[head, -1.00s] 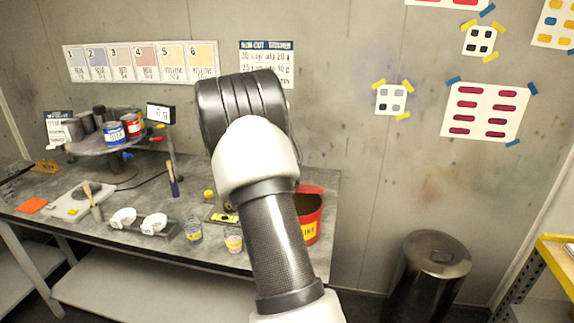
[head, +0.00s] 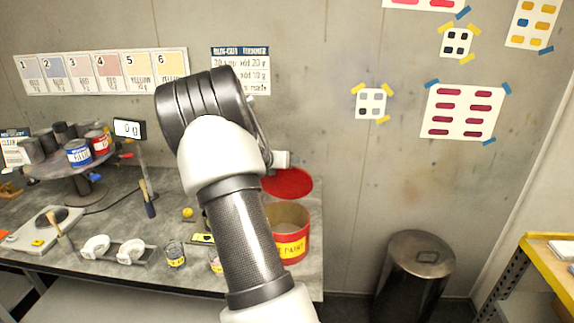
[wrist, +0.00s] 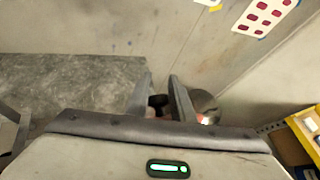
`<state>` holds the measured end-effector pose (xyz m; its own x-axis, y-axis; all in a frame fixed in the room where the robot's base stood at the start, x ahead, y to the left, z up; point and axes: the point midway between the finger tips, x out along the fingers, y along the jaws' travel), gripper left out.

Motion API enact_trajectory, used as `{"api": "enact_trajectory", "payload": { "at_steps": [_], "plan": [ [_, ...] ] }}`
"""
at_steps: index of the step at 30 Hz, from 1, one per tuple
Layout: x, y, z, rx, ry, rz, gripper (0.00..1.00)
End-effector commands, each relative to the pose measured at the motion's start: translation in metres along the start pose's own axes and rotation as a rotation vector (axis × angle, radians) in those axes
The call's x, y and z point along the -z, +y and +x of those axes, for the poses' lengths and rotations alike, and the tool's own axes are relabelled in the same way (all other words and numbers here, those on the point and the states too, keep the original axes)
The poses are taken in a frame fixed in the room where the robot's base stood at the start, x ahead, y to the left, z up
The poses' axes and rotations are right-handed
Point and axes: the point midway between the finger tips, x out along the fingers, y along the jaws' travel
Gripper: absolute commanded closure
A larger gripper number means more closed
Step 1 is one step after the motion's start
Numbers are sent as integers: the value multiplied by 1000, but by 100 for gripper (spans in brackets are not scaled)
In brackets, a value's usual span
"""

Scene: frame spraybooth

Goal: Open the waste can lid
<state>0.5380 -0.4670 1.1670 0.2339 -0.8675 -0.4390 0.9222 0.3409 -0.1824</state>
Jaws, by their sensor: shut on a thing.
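The waste can (head: 291,247) is a red can with a yellow label, partly reading "PAINT", at the right end of the bench. Its red lid (head: 287,183) stands raised and tilted back behind the rim, and part of the inside shows. My gripper is mostly hidden behind my arm in the head view, close to the lid's upper edge. In the wrist view my gripper (wrist: 159,92) has its fingers close together around a small dark piece, which I take to be part of the lid. The can body is hidden there.
A metal bin (head: 415,272) stands on the floor right of the bench, and a yellow shelf (head: 553,259) is at far right. Glass cups (head: 175,254), brushes (head: 148,199) and a turntable of paint tins (head: 75,165) crowd the bench. A wall stands close behind.

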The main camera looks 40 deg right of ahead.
Motion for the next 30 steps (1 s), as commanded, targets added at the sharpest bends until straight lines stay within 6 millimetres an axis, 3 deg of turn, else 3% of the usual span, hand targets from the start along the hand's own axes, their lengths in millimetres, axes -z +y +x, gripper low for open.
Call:
{"api": "enact_trajectory", "payload": {
  "at_steps": [1, 30],
  "plan": [
    [11, 6, 3, -9, 17, -8, 100],
    [15, 11, 10, -11, 28, -8, 100]
  ]
}}
